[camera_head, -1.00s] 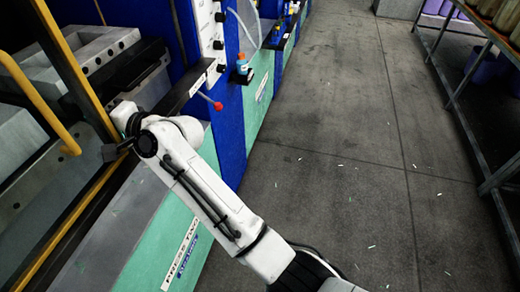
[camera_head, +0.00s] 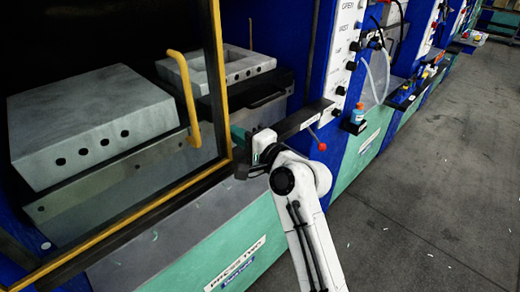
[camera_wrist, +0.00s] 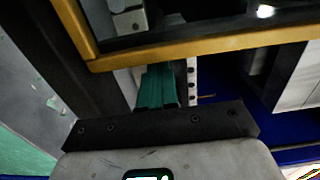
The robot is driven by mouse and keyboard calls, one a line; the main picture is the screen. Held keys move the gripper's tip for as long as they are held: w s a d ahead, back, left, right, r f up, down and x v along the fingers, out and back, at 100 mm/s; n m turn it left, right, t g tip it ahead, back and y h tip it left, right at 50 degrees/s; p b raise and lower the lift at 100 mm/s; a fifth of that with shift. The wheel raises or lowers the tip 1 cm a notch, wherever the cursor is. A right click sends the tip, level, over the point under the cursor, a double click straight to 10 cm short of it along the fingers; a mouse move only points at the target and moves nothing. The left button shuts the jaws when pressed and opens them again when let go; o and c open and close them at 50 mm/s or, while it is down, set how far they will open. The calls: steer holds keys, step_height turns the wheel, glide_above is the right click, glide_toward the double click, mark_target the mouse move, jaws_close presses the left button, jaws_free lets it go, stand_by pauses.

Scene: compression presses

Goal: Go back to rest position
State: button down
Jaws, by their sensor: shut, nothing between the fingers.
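My gripper (camera_head: 239,134) is at the end of my white arm in the head view, beside the right post of the press's yellow door frame (camera_head: 219,75). Its green fingers are together and empty in the wrist view (camera_wrist: 157,88). The fingers point toward the press, and the yellow frame (camera_wrist: 190,47) crosses above them. I cannot tell whether they touch the frame. A yellow handle (camera_head: 186,95) stands on the frame, apart from the gripper. My forearm rises from the bottom of the head view.
Grey mould blocks (camera_head: 90,120) sit inside the press. A lever with a red knob (camera_head: 321,147) sticks out close to my wrist. A blue bottle (camera_head: 358,113) stands on a small shelf to the right. The grey floor (camera_head: 430,190) on the right is clear apart from small scraps.

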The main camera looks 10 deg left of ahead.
steer(key=b+v, duration=0.1)
steer(key=v, duration=0.6)
steer(key=s+d+f+n+g+h, duration=0.2)
steer(key=s+d+f+h, duration=0.2)
steer(key=s+d+f, duration=0.55)
steer(key=s+d+f+n+g+h, duration=0.2)
steer(key=s+d+f+h, duration=0.35)
steer(key=d+f, duration=0.7)
steer(key=s+d+f+n+g+h, duration=0.1)
steer(key=s+d, duration=0.3)
steer(key=s, duration=0.4)
steer(key=s+d+f+n+g+h, duration=0.1)
steer(key=s+d+f, duration=0.3)
steer(key=s, duration=0.4)
steer(key=s+d+f+g+h, duration=0.3)
steer(key=s+d, duration=0.3)
steer(key=s, duration=0.2)
steer(key=shift+s+n+g, duration=0.3)
steer(key=shift+s+n, duration=0.1)
